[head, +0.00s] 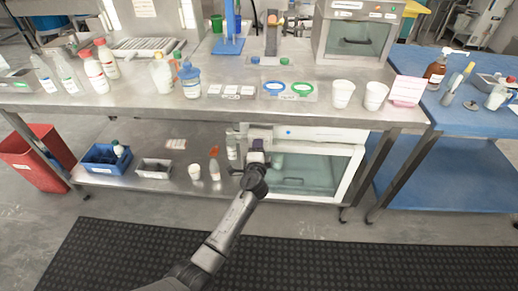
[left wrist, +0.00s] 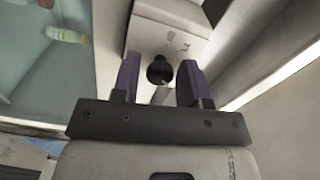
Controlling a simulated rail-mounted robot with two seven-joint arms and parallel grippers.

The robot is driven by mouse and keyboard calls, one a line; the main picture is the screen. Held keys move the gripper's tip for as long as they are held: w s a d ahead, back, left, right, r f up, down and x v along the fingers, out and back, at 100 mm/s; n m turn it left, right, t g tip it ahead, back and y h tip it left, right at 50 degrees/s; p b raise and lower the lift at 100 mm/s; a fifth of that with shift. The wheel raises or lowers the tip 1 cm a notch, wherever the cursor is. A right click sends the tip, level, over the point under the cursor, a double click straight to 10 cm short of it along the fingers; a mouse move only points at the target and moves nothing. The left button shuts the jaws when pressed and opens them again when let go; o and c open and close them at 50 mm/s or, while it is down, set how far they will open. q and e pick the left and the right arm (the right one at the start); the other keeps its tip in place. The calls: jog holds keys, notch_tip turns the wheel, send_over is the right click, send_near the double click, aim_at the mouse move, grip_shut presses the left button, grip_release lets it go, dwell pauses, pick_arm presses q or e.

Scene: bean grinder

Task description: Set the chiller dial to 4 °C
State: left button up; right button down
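The chiller (head: 318,165) is a white box with a glass door on the lower shelf under the steel bench. In the left wrist view, its dial (left wrist: 160,70) is a small black knob by a pale panel (left wrist: 168,28) with small marks I cannot read. My left gripper (head: 257,148) is at the chiller's upper left corner and hides the dial in the head view. In the left wrist view, the purple fingers of my left gripper (left wrist: 160,80) are open, one on each side of the dial, with gaps showing. The dial's setting is not readable. My right gripper is out of view.
Beside the chiller, a bottle (head: 214,168) and a white cup (head: 194,172) stand on the lower shelf. A blue bin (head: 100,168) and a grey tray (head: 153,169) are farther left. The bench edge (head: 200,107) overhangs my gripper. The black floor mat (head: 330,255) is clear.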

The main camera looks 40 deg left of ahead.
pick_arm(q)
jog(key=shift+o, duration=1.1)
jog(key=p+v, duration=0.4)
jog(key=v, duration=1)
jog(key=shift+w, duration=0.1)
